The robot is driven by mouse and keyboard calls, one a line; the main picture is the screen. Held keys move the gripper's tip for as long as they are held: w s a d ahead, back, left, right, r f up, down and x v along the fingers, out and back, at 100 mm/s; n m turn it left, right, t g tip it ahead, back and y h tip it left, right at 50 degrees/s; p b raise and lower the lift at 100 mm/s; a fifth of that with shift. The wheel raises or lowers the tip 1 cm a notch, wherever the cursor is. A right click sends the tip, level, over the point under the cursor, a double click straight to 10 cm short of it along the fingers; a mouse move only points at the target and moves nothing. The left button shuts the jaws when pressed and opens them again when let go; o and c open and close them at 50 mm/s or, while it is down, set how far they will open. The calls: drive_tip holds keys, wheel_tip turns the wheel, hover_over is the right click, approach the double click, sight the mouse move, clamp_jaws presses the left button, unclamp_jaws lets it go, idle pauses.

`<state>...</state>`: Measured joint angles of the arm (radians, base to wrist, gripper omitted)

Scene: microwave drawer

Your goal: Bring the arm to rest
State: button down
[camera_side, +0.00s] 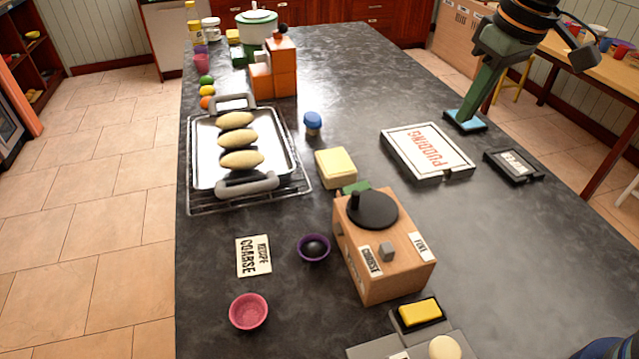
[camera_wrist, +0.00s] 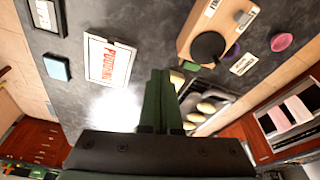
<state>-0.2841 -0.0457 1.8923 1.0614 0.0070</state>
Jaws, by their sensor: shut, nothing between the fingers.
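My gripper (camera_side: 476,108) hangs at the upper right of the side view, its green fingers pointing down. In the wrist view its two green fingers (camera_wrist: 161,78) lie side by side, shut with nothing between them. In the side view the fingertips overlap a flat blue block (camera_side: 453,123); I cannot tell from that view how high above it they are. The wrist view shows the blue block (camera_wrist: 57,67) off to the left of the fingers.
A white PUDDING tray (camera_side: 428,152) and a dark labelled plate (camera_side: 514,166) lie near the gripper. A wooden grinder box (camera_side: 400,265), a yellow block (camera_side: 336,167), a roasting pan (camera_side: 203,165) with three oval loaves and small bowls (camera_side: 248,312) stand farther left. The right counter is mostly bare.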

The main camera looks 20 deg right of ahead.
drive_tip(key=s+d+m+t, duration=0.3)
drive_tip(key=s+d, duration=0.6)
drive_tip(key=d, duration=0.2)
drive_tip(key=shift+s+d+f+h, duration=0.15)
drive_tip(key=shift+s+f+h, duration=0.15)
drive_tip(key=shift+s+h, duration=0.1)
